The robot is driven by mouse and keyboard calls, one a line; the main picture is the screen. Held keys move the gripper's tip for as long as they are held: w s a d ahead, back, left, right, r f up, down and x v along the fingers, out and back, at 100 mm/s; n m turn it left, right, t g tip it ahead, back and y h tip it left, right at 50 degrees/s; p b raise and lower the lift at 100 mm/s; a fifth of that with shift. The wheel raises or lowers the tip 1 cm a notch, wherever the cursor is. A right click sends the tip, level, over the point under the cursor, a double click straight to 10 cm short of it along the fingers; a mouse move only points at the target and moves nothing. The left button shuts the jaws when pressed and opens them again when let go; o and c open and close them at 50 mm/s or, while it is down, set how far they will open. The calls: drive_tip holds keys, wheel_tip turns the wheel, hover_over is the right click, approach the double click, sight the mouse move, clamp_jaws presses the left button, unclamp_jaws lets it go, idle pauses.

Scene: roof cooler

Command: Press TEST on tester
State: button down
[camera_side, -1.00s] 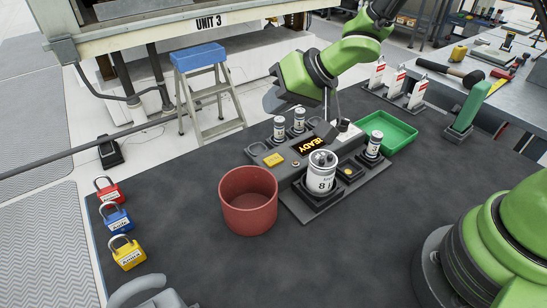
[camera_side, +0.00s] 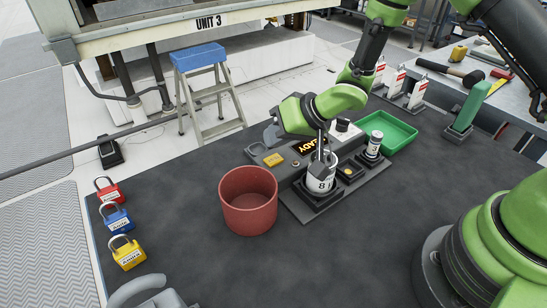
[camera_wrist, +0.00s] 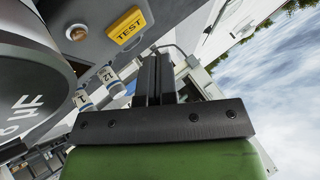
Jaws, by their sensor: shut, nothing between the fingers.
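The tester (camera_side: 290,182) is a dark box on the mat with a display reading READY, partly covered by my gripper. Its yellow button (camera_side: 273,160) is at the left end in the side view. My gripper (camera_side: 320,158) is shut and empty, pointing down at the large white can (camera_side: 320,184) on the tester. I cannot tell whether the fingertips touch the can. The can fills the left of the wrist view as a grey cylinder (camera_wrist: 30,85). The fingers (camera_wrist: 154,60) are together.
A red bin (camera_side: 248,205) stands left of the tester. A green tray (camera_side: 388,132) is behind it at right. A small can (camera_side: 373,145) stands on its right part. Padlocks (camera_side: 116,218) lie at the left mat edge. The front mat is clear.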

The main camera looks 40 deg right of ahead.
sight(276, 157)
drive_tip(key=shift+f, duration=0.7)
idle(1.6)
drive_tip(key=shift+f, duration=0.4)
drive_tip(key=shift+f, duration=0.4)
idle(0.4)
drive_tip(key=shift+r, duration=0.8)
drive_tip(key=shift+r, duration=0.1)
drive_tip(key=shift+r, duration=2.45)
